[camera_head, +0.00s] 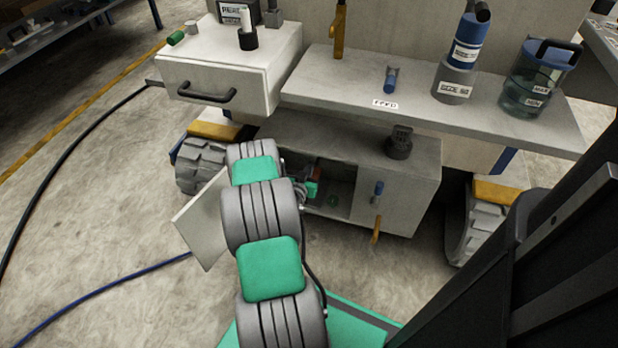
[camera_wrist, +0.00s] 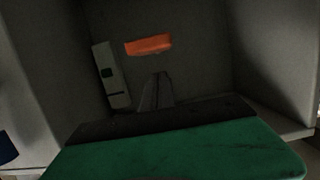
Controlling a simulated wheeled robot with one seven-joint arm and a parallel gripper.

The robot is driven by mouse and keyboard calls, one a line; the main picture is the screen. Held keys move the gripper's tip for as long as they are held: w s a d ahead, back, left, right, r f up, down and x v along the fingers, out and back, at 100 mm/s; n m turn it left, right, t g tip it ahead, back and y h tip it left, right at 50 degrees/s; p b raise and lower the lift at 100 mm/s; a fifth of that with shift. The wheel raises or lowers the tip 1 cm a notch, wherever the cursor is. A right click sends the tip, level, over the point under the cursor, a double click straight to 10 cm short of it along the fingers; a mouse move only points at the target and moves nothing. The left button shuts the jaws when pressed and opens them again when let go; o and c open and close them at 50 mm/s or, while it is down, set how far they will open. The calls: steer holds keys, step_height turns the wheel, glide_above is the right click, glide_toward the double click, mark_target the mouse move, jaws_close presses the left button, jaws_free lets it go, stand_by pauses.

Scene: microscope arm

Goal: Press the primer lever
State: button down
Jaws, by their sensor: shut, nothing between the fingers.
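An orange-red lever-like bar (camera_wrist: 148,44), which looks like the primer lever, sticks out from the back wall of a grey compartment in the wrist view. My gripper (camera_wrist: 157,77) is shut and empty; its dark fingers point at the back wall, just below the bar in the picture. I see no clear contact, and the depth gap is hard to judge. In the head view the open compartment (camera_head: 338,196) sits low in the cabinet, and my arm hides much of it. A small red part (camera_head: 318,172) shows there; I cannot tell whether it is the same bar.
A pale plate with a dark square (camera_wrist: 110,73) is on the back wall, left of the bar. Compartment walls stand close on both sides. An open door panel (camera_head: 203,222) hangs left of my arm. A blue-handled part (camera_head: 378,190) is on the cabinet front, right of the opening.

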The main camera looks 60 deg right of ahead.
steer(key=shift+a+f, duration=0.1)
steer(key=shift+f, duration=1.2)
steer(key=shift+f+b, duration=0.15)
steer(key=shift+b, duration=0.2)
